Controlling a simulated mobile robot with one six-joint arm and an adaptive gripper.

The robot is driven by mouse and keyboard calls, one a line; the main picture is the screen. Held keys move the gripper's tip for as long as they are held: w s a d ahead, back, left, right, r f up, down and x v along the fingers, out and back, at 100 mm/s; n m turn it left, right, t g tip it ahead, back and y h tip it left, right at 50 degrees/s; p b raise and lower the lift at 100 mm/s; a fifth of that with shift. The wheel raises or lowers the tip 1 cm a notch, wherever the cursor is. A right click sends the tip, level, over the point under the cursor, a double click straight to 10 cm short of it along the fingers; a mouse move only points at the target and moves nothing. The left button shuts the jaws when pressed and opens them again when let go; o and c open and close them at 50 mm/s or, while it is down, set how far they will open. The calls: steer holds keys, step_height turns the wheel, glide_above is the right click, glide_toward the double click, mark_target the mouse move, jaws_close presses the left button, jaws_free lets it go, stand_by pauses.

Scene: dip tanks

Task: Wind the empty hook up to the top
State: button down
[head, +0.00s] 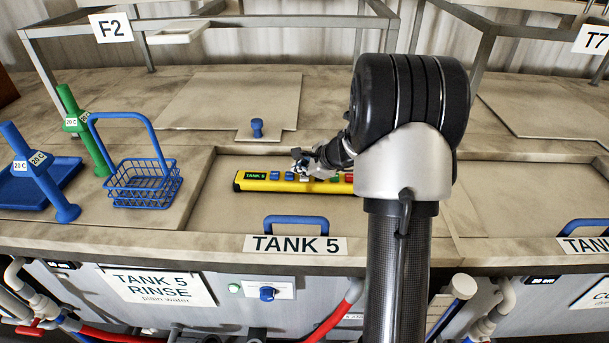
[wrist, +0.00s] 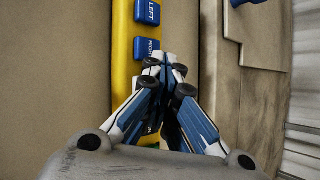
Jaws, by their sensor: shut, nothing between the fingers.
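A yellow button pendant (head: 280,187) marked TANK 5 lies on the tan tank 5 lid. It has blue buttons, then a green and a red one at its right end. In the wrist view the yellow pendant (wrist: 122,60) shows a blue button lettered LEFT (wrist: 147,12) and a blue button (wrist: 146,47) whose lettering is partly covered. My gripper (head: 304,170) is shut and empty over the middle of the pendant. Its closed fingertips (wrist: 168,66) are beside the second button and hide the buttons beyond. I cannot tell if they touch. No hook is visible in either view.
A blue wire basket (head: 143,187) stands left of the pendant, near green (head: 85,130) and blue (head: 38,170) posts. A blue handle (head: 296,220) is at the front of the lid and a blue knob (head: 257,127) behind. Metal frames stand at the back.

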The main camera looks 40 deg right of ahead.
mark_target(303, 178)
steer(key=shift+r, duration=0.1)
stand_by(0.6)
steer(key=shift+r+p, duration=0.7)
steer(key=shift+r, duration=0.1)
step_height(303, 178, up, 5)
steer(key=p, duration=0.4)
